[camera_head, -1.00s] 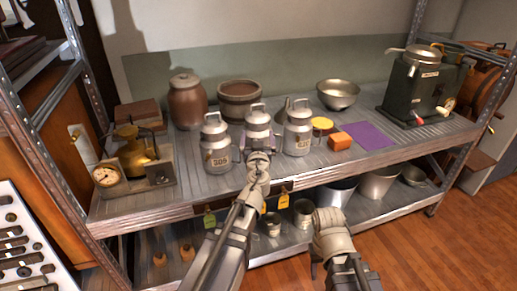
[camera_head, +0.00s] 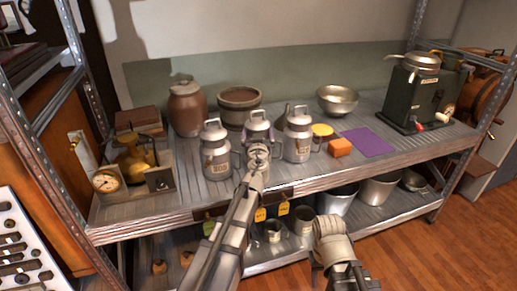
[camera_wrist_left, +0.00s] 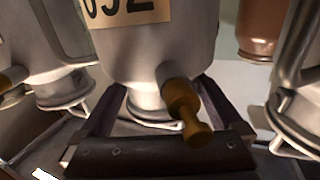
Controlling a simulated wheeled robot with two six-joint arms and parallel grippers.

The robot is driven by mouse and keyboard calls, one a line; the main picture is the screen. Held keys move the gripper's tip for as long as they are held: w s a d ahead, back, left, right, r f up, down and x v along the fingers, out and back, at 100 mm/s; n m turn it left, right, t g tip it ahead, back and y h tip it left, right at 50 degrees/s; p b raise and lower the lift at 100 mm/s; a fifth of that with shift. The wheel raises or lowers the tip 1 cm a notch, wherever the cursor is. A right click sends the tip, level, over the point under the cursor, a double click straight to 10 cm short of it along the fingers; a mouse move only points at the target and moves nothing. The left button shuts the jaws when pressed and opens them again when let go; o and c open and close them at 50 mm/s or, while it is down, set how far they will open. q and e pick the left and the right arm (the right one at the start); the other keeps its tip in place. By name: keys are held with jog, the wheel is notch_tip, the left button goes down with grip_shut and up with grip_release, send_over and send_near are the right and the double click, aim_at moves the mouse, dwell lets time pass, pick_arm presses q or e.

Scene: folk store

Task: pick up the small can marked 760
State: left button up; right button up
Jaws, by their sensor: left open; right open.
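Three grey metal cans with lids and handles stand in a row on the upper shelf: a left can (camera_head: 213,150), a middle can (camera_head: 256,130) and a right can (camera_head: 297,140).
A brown jar (camera_head: 186,108) and a brown pot (camera_head: 239,105) stand behind the cans. An orange block (camera_head: 340,147), a yellow disc and a purple mat (camera_head: 367,142) lie to the right. A brass gauge device (camera_head: 130,165) is left. Pots stand on the lower shelf.

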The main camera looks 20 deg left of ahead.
pick_arm(q)
grip_shut()
dwell(0.8)
